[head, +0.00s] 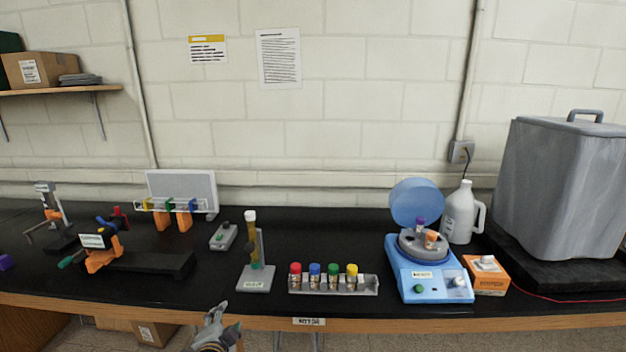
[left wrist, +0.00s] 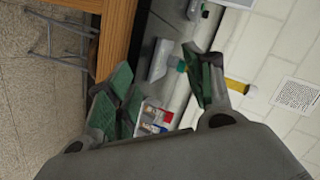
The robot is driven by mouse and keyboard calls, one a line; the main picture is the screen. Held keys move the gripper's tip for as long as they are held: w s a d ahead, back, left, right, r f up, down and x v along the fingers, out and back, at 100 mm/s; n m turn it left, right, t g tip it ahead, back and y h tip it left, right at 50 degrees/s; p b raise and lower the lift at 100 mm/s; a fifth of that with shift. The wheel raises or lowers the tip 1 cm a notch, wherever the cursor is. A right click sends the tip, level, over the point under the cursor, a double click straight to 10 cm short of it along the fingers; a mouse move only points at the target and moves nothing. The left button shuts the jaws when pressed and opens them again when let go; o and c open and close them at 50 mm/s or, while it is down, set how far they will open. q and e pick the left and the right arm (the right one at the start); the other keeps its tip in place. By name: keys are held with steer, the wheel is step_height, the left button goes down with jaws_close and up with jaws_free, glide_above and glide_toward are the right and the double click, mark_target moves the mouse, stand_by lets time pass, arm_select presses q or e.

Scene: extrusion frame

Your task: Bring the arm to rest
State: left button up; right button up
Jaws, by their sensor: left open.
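My left gripper (head: 217,328) is low in the head view, in front of the bench's front edge. It also shows in the left wrist view (left wrist: 160,88), where its green-padded fingers stand apart with nothing between them. The black bench top (head: 330,235) lies beyond it. My right gripper is in neither view.
A blue centrifuge (head: 428,276) with its lid up stands right of the rack. An orange box (head: 484,276), a white jug (head: 460,212) and a large grey bin (head: 560,190) are further right. Black and orange devices (head: 150,262) are at left. Free room is in front of the bench.

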arm_select(q)
steer(key=s+d+f+n+g+h, duration=0.1)
steer(key=s+f+n+g, duration=0.2)
steer(key=s, duration=0.5)
steer(key=s+f+n+g+h, duration=0.1)
steer(key=s+f+n+g, duration=0.25)
steer(key=s, duration=0.55)
steer(key=s+d+f+n+g, duration=0.1)
steer(key=s+f+n+g, duration=0.15)
steer(key=s, duration=0.55)
step_height(320, 180, down, 33)
steer(key=s+g, duration=0.2)
steer(key=s, duration=0.1)
steer(key=s+a+f, duration=0.2)
steer(key=s+f, duration=0.8)
steer(key=s, duration=0.1)
steer(key=s+a+f+g, duration=0.1)
steer(key=s+a+f, duration=0.1)
steer(key=s+f, duration=0.8)
steer(key=shift+s+a+m, duration=0.25)
steer(key=shift+s+m, duration=0.15)
steer(key=shift+s, duration=0.2)
